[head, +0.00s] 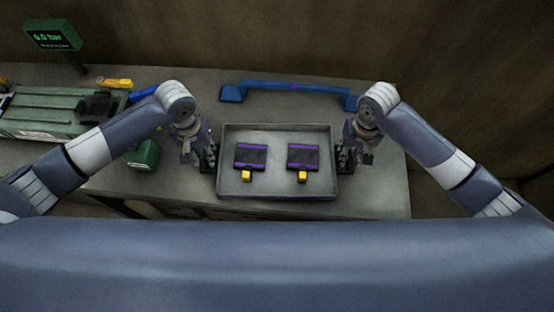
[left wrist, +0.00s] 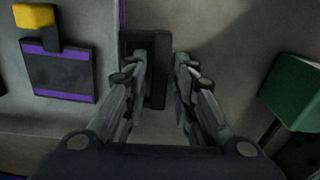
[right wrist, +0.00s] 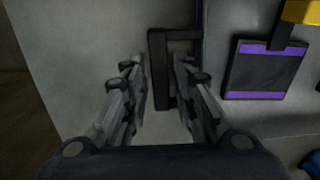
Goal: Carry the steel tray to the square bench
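The steel tray (head: 278,128) is a shallow grey rectangle lying flat on a grey bench. It holds two black blocks with purple edges and yellow tabs, a left one (head: 250,157) and a right one (head: 302,158). My left gripper (head: 207,160) is at the tray's left side, fingers apart, with the bar of a dark handle (left wrist: 159,75) between them. My right gripper (head: 347,160) is at the right side, its fingers apart around the bar of the other dark handle (right wrist: 158,80). Contact with the handles cannot be told. I cannot identify a separate square bench.
The grey bench (head: 385,195) ends just right of my right gripper. A blue bar with feet (head: 290,88) lies behind the tray. A green box (head: 142,155), a green fixture (head: 40,115) and a pressure display (head: 53,36) are at the left.

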